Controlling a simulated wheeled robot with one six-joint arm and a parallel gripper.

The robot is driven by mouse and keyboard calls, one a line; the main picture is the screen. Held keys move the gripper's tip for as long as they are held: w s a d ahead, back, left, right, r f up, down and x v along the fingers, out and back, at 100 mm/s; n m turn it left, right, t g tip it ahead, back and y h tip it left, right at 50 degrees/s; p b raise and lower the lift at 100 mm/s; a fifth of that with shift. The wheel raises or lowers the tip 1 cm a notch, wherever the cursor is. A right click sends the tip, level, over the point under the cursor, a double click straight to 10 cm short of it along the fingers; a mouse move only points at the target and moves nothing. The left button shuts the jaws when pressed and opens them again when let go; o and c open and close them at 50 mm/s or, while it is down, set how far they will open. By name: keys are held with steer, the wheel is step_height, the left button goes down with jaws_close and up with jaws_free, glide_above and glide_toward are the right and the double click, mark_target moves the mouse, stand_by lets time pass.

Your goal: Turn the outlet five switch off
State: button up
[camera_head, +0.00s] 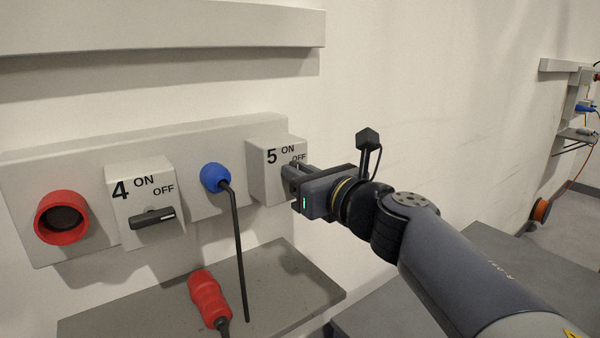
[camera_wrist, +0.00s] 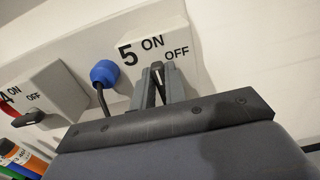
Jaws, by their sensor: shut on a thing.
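The outlet five switch box (camera_head: 262,182), light grey and marked 5, ON and OFF, is at the right end of the wall panel. In the wrist view this box (camera_wrist: 192,62) fills the upper middle. Its black switch handle (camera_wrist: 159,88) with a white stripe stands between my fingers and points roughly up toward ON. My gripper (camera_head: 291,178) is at the front of the box, shut on the handle; its fingers (camera_wrist: 159,76) also show in the wrist view. In the head view the gripper hides the handle and part of the OFF label.
Left of it are a blue plug (camera_head: 214,177) with a black cable, the outlet four switch (camera_head: 152,218) with its handle lying across, and a red socket (camera_head: 62,218). A red connector (camera_head: 208,298) lies on the grey shelf (camera_head: 285,282) below. Bare wall is to the right.

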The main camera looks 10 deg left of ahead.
jaws_close()
steer(key=shift+m, duration=0.4)
steer(key=shift+w+d+f+m+p, duration=0.2)
steer(key=shift+m+p, duration=1.05)
steer(key=shift+m, duration=1.6)
steer(key=shift+w+d+f+m+p, duration=0.25)
steer(key=shift+m+p, duration=0.95)
steer(key=shift+m, duration=1.7)
steer(key=shift+w+d+f+m+p, duration=0.25)
steer(key=shift+m+p, duration=1)
steer(key=shift+m, duration=1.6)
steer(key=shift+s+a+f, duration=0.1)
steer(key=shift+s+a, duration=0.05)
steer(key=shift+a, duration=0.05)
steer(key=o, duration=0.6)
jaws_free()
